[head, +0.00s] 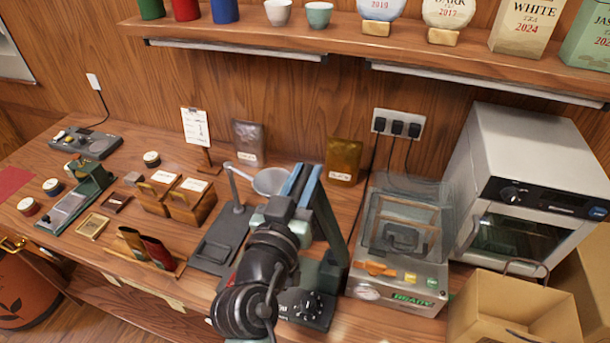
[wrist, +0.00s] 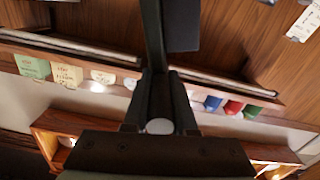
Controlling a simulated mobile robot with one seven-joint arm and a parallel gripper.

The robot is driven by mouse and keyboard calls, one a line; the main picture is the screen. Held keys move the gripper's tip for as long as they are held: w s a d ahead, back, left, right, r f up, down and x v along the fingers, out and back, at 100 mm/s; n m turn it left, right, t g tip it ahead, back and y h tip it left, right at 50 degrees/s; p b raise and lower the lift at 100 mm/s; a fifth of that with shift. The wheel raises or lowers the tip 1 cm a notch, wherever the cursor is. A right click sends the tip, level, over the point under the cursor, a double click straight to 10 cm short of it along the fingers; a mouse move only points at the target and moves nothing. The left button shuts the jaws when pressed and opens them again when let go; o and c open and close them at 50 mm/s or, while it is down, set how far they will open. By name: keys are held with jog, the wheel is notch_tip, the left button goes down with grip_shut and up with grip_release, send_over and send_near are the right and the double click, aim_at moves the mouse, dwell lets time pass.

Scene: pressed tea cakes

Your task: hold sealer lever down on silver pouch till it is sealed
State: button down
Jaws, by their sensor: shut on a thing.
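My gripper (head: 303,172) is raised in the middle of the head view. It is shut on the upper part of the sealer's grey-green lever (head: 342,228), which stands steeply up. In the wrist view the dark lever (wrist: 153,35) runs up from between my fingers (wrist: 160,105), and a pale round end shows there. The sealer's dark base with knobs (head: 305,308) is partly hidden behind my arm. A silver-grey pouch (head: 248,140) with a label stands against the back wall. I cannot see whether any pouch lies in the sealer.
A clear-lidded machine (head: 400,285) with a green display stands right of the sealer, near an oven (head: 530,190) and a cardboard box (head: 515,315). A funnel stand (head: 238,195) is close on the left. A gold pouch (head: 344,158) stands behind. A shelf (head: 330,38) hangs above.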

jog(key=shift+a+f, duration=0.1)
dwell(0.8)
jog(key=w+a+f+n+b, duration=0.4)
jog(key=a+f+n+b, duration=0.3)
jog(key=a+f+b, duration=0.3)
jog(key=a+f+n+b, duration=0.2)
jog(key=f+n+b, duration=0.1)
jog(key=f+b, duration=0.2)
jog(key=w+a+f+n+b, duration=0.1)
jog(key=a+f+n+b, duration=0.2)
jog(key=f, duration=0.3)
jog(key=shift+a+f+n+b, duration=0.35)
jog(key=shift+n+b, duration=0.25)
jog(key=shift+b, duration=0.3)
jog(key=c, duration=0.8)
grip_release()
jog(key=shift+f, duration=0.1)
jog(key=shift+c, duration=0.2)
jog(key=shift+o, duration=0.5)
jog(key=shift+w, duration=0.1)
jog(key=v, duration=1.3)
jog(key=shift+b, duration=0.4)
